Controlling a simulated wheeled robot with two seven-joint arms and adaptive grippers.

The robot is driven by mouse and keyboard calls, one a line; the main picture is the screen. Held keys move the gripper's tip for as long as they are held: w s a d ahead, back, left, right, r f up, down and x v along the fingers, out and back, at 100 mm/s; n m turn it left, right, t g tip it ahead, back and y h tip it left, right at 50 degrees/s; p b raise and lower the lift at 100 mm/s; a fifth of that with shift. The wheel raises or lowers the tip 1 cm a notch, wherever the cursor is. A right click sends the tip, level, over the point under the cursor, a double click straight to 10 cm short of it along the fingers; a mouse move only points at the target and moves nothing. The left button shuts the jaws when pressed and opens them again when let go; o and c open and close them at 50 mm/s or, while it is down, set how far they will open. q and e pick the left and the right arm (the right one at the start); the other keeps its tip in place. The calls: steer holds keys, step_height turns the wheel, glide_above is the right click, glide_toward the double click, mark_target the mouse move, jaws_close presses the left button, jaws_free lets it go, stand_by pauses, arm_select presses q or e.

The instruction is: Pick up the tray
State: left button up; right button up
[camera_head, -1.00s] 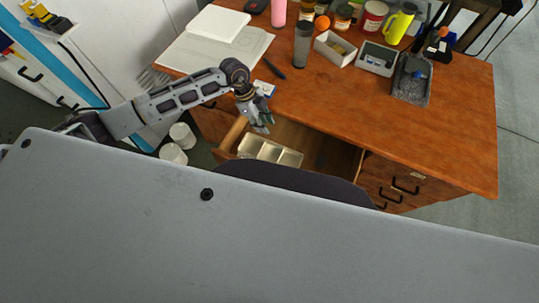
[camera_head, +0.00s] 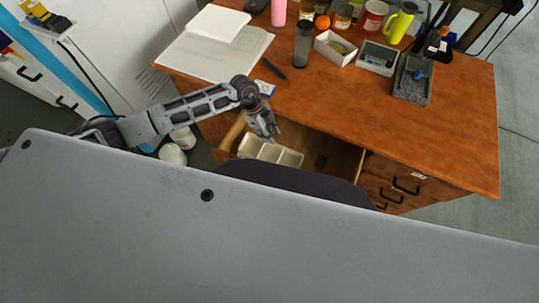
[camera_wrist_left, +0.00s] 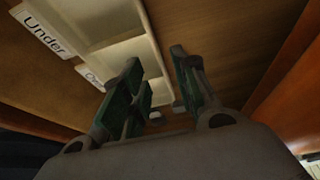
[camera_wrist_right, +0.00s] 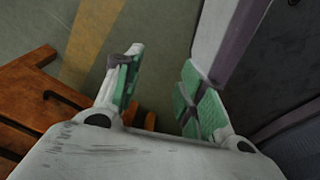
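The tray (camera_head: 290,158) is pale cream with several compartments and lies in the open desk drawer (camera_head: 343,150). In the head view its near side is cut off by my own body. My left gripper (camera_head: 273,133) points down over the tray's back edge. In the left wrist view its fingers (camera_wrist_left: 160,85) are apart, with the tray's long rim (camera_wrist_left: 150,35) running between them in the picture. I cannot tell whether they reach around the rim. My right gripper (camera_wrist_right: 160,85) is open and empty over the floor, outside the head view.
The wooden desktop (camera_head: 420,125) holds papers (camera_head: 213,55), a pen (camera_head: 274,69), a grey cup (camera_head: 302,45), a white box (camera_head: 335,48), a scale (camera_head: 377,58) and a grey bin (camera_head: 412,80).

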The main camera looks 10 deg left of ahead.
mark_target(269, 156)
arm_select(q)
steer(key=shift+x, duration=1.75)
steer(key=shift+s+d+f, duration=0.1)
steer(key=shift+d+f, duration=0.15)
steer(key=shift+f, duration=0.45)
arm_select(e)
steer(key=shift+w+a, duration=0.4)
steer(key=shift+w, duration=0.45)
steer(key=shift+s, duration=0.3)
arm_select(q)
jaws_close()
